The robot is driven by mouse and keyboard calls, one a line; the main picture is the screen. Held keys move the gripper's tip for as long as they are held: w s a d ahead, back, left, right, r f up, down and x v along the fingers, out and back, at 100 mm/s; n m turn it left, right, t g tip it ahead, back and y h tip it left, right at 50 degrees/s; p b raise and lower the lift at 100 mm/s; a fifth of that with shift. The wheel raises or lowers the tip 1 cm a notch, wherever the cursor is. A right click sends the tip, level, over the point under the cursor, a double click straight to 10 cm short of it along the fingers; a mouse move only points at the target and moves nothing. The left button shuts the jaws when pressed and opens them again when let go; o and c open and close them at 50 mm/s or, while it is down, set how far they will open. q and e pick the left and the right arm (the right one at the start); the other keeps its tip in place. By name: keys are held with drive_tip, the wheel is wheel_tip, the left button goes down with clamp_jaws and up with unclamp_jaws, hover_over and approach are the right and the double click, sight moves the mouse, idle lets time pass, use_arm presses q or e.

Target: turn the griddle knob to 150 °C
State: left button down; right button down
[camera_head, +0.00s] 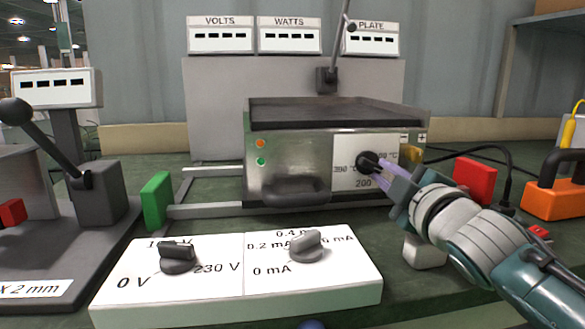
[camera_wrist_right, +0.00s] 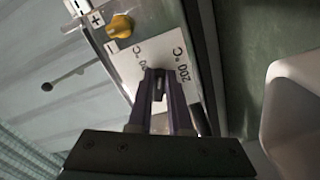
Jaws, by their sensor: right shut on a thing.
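The griddle (camera_head: 335,113) is a metal box with a dark flat plate on top, at the middle of the head view. Its black knob (camera_head: 367,161) sits on a white dial panel (camera_head: 345,180) on the front, with temperature marks around it, partly hidden by my gripper. My right gripper (camera_head: 378,166) reaches in from the right and is shut on the knob. In the right wrist view its purple fingers (camera_wrist_right: 158,88) close on the knob over the dial panel (camera_wrist_right: 170,55), with "200 °C" readable beside them. The knob's pointer direction cannot be told. My left gripper is not in view.
A white box with two knobs (camera_head: 240,290) lies in front of the griddle. A green block (camera_head: 156,200) and a lever device (camera_head: 85,200) stand left. Meter displays (camera_head: 290,37) stand behind.

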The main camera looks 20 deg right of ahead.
drive_tip(key=shift+m, duration=0.5)
drive_tip(key=c, duration=0.8)
unclamp_jaws()
drive_tip(key=shift+c, duration=0.2)
drive_tip(key=shift+s+a, duration=0.15)
drive_tip(key=shift+s, duration=0.2)
drive_tip(key=p+v, duration=0.2)
drive_tip(key=v, duration=0.7)
drive_tip(key=shift+s, duration=0.15)
